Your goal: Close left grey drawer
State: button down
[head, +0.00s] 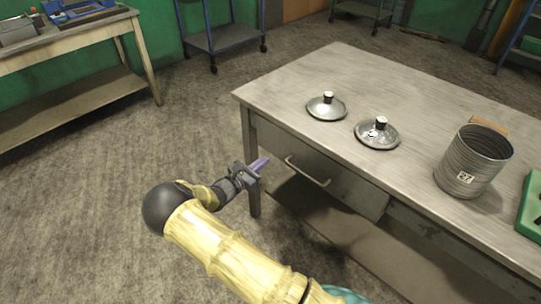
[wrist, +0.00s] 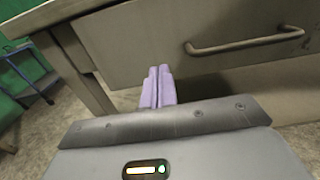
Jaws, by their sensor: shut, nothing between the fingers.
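The left grey drawer (head: 315,168) sits under the grey table top and stands out a little from the table's front. Its bar handle (head: 307,171) is on the front face; in the wrist view the handle (wrist: 245,43) is at the upper right. My gripper (head: 258,165) is at the left end of the drawer, near the table leg. Its purple fingers (wrist: 159,86) are shut together and empty, pointing at the lower part of the drawer front (wrist: 140,45). I cannot tell whether the fingertips touch it.
On the grey table (head: 260,92) stand two metal lids (head: 326,107) (head: 377,134), a ribbed metal can (head: 474,160) and a green tray (head: 531,208) at the right edge. A table leg (head: 251,175) is beside my gripper. Floor to the left is clear.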

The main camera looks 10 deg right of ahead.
jog(key=v, duration=0.6)
jog(key=shift+a, duration=0.2)
jog(key=shift+w+f, duration=0.1)
